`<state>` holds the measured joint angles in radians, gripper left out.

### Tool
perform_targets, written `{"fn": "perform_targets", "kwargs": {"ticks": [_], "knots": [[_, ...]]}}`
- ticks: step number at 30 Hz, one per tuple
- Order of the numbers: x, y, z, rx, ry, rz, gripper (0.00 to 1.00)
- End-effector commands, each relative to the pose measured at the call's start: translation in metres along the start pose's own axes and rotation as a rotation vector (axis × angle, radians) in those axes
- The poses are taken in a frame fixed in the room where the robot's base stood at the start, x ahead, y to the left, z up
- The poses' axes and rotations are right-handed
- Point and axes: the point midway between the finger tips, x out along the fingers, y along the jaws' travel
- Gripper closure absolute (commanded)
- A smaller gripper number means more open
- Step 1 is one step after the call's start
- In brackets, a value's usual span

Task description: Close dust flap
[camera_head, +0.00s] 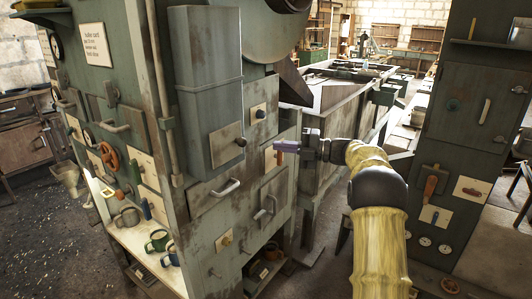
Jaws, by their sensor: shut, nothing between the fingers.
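My gripper (281,146) is shut and empty. It points left, its tips close in front of a small pale plate (268,164) on the right side of the green-grey cabinet (205,235). An orange-brown piece shows just below the tips; I cannot tell whether they touch it. I cannot tell for sure which part is the dust flap.
Drawer handles (227,188) stick out below my gripper. Several mugs (157,240) stand on a low shelf at left. A long metal bench (340,100) lies behind my arm. A second cabinet (455,130) stands at right.

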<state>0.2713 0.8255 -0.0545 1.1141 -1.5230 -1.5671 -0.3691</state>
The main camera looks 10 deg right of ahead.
Motion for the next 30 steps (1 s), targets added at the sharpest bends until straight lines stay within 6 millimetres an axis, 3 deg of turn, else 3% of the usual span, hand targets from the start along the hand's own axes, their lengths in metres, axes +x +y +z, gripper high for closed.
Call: {"fn": "perform_targets", "kwargs": {"ticks": [4,10,23,30], "knots": [[-0.027,-0.002,0.011,-0.003,0.002,-0.001,1.00],[-0.046,-0.001,0.019,0.000,0.005,-0.001,1.00],[-0.056,0.002,0.023,0.003,-0.013,0.003,1.00],[-0.035,0.030,0.038,0.105,-0.203,0.104,1.00]]}}
